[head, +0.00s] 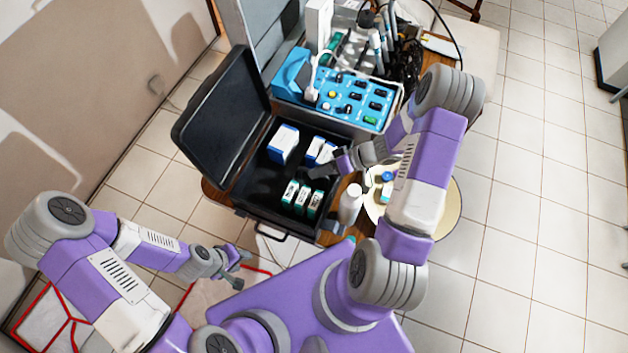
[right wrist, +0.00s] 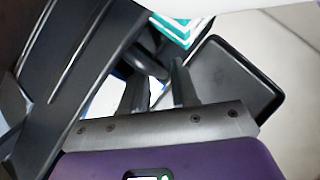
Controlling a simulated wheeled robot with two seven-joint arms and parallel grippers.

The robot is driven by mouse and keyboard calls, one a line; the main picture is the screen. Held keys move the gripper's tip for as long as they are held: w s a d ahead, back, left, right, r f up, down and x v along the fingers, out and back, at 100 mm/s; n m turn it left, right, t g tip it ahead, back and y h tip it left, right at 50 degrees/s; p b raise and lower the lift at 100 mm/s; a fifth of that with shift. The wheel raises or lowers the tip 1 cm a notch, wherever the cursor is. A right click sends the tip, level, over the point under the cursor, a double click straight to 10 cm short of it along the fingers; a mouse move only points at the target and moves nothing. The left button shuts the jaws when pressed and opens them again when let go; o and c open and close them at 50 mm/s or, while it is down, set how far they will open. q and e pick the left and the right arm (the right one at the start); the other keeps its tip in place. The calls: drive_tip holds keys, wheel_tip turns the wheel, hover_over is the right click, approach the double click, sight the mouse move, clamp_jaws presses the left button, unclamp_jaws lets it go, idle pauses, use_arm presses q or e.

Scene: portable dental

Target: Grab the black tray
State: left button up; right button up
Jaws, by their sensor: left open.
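An open black case (head: 243,185) stands at the middle of the head view, its lid (head: 222,112) raised to the left. Several small boxes lie in it. I cannot pick out a separate black tray in the head view. In the right wrist view, a flat black round-cornered piece with a raised rim (right wrist: 228,75) lies right of the fingers; I cannot tell if it is the tray or part of the case. My right gripper (head: 328,163) is open over the case's right side, fingers apart. My left gripper (head: 240,262) is open and empty, left of and below the case.
A blue control unit (head: 340,98) stands behind the case, with cables and handpieces. A white bottle (head: 351,203) and a round cream tray (head: 446,210) are close to my right arm. Open floor lies at right.

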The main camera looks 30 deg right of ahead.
drive_tip(key=shift+d+f, duration=0.15)
drive_tip(key=shift+f, duration=0.2)
clamp_jaws()
drive_tip(key=shift+r, duration=0.1)
